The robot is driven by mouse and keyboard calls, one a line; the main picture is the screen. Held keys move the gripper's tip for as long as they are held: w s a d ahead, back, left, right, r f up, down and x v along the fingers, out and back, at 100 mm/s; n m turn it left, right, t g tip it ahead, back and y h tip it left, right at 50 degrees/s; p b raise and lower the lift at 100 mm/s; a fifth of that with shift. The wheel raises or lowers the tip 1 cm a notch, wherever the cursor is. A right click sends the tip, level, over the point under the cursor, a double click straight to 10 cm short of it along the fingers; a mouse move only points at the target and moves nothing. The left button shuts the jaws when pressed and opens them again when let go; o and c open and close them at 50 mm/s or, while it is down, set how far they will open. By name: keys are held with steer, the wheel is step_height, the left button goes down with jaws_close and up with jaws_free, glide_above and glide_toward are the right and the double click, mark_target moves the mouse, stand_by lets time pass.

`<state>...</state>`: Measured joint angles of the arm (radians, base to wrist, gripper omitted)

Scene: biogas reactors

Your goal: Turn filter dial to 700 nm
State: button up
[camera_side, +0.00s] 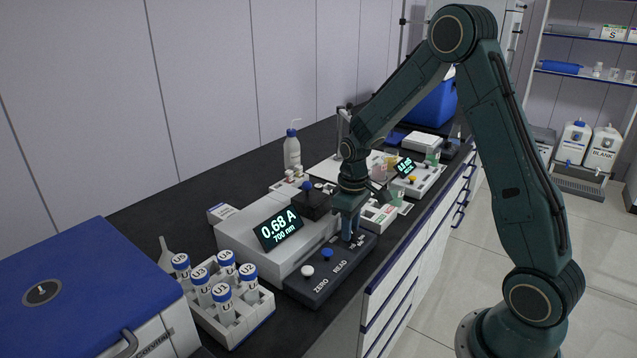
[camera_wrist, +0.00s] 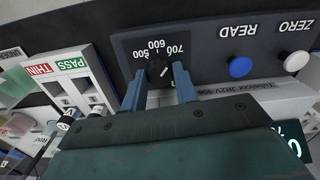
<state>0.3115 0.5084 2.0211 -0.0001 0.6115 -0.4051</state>
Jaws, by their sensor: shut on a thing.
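The filter dial (camera_wrist: 157,73) is a small dark knob on the photometer's black front panel (camera_wrist: 205,45). Labels 500, 600 and 700 curve around it, and its white pointer mark slants toward 700. My gripper (camera_wrist: 159,68) is shut on the dial, with one blue finger on each side of it. In the side view my gripper (camera_side: 347,236) points down at the panel and hides the dial. The photometer's display (camera_side: 279,229) reads 0.68 A and 700 nm.
A blue READ button (camera_side: 327,253) and a white ZERO button (camera_side: 307,270) sit beside the dial. A rack of capped tubes (camera_side: 243,318) stands at the front left. A PASS/THIN tray (camera_wrist: 72,80) is close to my gripper's other side. A wash bottle (camera_side: 292,152) stands behind.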

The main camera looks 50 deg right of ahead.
steer(key=shift+m, duration=0.5)
steer(key=o, duration=1)
step_height(320, 180, up, 14)
steer(key=shift+f, duration=0.1)
steer(key=shift+s+a, duration=0.1)
stand_by(0.5)
